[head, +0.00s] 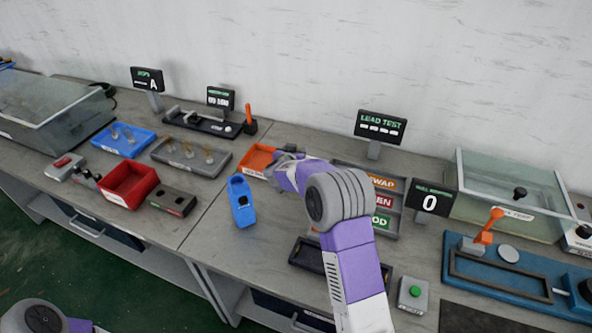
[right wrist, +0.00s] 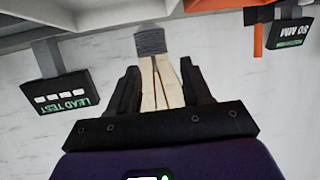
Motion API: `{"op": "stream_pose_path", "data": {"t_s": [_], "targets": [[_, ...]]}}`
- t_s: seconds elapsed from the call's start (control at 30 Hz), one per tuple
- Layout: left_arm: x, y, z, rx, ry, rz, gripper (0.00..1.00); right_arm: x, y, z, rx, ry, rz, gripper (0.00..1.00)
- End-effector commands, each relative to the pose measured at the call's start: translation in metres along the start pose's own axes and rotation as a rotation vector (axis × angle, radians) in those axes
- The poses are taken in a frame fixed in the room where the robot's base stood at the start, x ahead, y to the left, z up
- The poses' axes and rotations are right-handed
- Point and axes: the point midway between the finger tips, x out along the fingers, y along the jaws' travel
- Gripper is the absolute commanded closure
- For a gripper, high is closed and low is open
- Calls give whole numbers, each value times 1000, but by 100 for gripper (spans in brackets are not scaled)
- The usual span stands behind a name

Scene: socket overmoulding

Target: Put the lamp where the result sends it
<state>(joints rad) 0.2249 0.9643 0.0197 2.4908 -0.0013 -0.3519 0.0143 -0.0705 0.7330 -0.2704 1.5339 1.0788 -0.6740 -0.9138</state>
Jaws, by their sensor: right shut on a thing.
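My right gripper (head: 288,151) is shut beside the orange tray (head: 259,158) in the head view. In the right wrist view its pale fingers meet at a grey ribbed tip (right wrist: 151,41). The lamp is hidden there; I cannot make it out between the fingers. The LEAD TEST display (head: 381,126) shows only dashes; it also shows upside down in the right wrist view (right wrist: 63,92). The result rack (head: 393,232) has labelled slots, partly behind my arm; SWAP and words ending in EN and OD are readable. My left gripper is out of view.
A blue holder (head: 242,201) stands left of my right arm. Several small lamp-like pieces stand in the grey tray (head: 165,157) and blue tray (head: 105,143). A red bin (head: 127,188) stands at left. A green-button box (head: 412,295) and dark tray (head: 306,256) flank my forearm.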

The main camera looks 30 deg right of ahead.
Motion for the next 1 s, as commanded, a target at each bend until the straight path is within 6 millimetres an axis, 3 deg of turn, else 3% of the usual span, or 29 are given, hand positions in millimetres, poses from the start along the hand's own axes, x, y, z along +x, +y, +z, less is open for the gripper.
{"op": "stream_pose_path", "data": {"t_s": [0.37, 1.0], "targets": [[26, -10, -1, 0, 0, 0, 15, 20, 0, 48, 1, 1, 1, 85], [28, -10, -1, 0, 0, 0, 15, 25, 0, 61, 0, -3, -1, 85]]}}
